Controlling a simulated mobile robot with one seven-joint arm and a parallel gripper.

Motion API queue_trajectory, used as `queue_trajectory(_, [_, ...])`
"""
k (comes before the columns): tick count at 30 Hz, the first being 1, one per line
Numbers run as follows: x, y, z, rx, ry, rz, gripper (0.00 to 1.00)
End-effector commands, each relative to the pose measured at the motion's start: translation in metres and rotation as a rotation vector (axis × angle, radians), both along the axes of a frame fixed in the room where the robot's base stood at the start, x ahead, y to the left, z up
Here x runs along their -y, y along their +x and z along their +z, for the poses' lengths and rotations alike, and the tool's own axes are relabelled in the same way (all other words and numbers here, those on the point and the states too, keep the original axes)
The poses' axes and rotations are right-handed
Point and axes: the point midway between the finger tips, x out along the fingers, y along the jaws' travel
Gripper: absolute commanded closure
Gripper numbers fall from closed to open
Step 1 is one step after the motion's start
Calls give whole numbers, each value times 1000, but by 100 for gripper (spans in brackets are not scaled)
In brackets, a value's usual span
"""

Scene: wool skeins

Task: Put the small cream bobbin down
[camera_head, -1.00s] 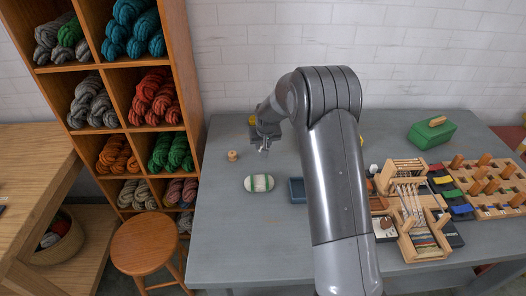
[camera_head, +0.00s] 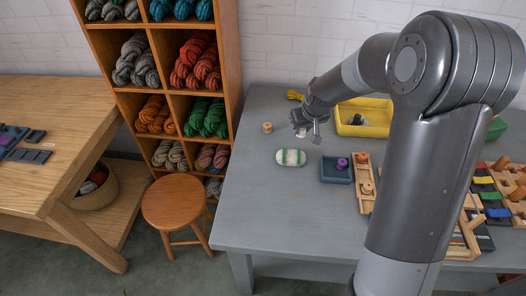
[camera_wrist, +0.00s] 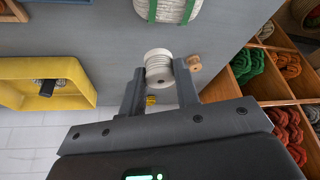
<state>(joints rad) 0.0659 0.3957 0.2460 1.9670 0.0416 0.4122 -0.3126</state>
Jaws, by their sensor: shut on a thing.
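The small cream bobbin (camera_wrist: 158,70) is wound with pale thread and sits between the two fingers of my gripper (camera_wrist: 160,82) in the wrist view. My gripper is shut on it. In the head view my gripper (camera_head: 309,131) is over the far left part of the grey table (camera_head: 262,200), and the bobbin (camera_head: 301,133) shows as a small pale spot at the fingertips. I cannot tell whether the bobbin touches the table.
A wooden spool (camera_head: 267,127) stands left of my gripper. A green-and-white skein (camera_head: 291,158) lies nearer. A blue tray (camera_head: 335,171) holds a purple spool (camera_head: 342,164). A yellow tray (camera_head: 364,118) is to the right. Bare table lies around the skein.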

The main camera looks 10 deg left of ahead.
Motion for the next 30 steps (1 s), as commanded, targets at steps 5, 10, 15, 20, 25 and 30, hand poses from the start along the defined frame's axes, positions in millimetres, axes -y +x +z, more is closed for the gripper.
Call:
queue_trajectory(5, [-29, -30, 0, 2, -5, 88, 92])
queue_trajectory(10, [-49, -34, -9, 2, -5, 107, 92])
queue_trajectory(15, [-77, -30, -27, 1, -5, 108, 92])
queue_trajectory(20, [-104, -26, -43, 1, -6, 108, 92])
queue_trajectory(25, [-131, -22, -60, 0, -6, 106, 92])
queue_trajectory(30, [-147, -19, -69, 2, -6, 104, 92])
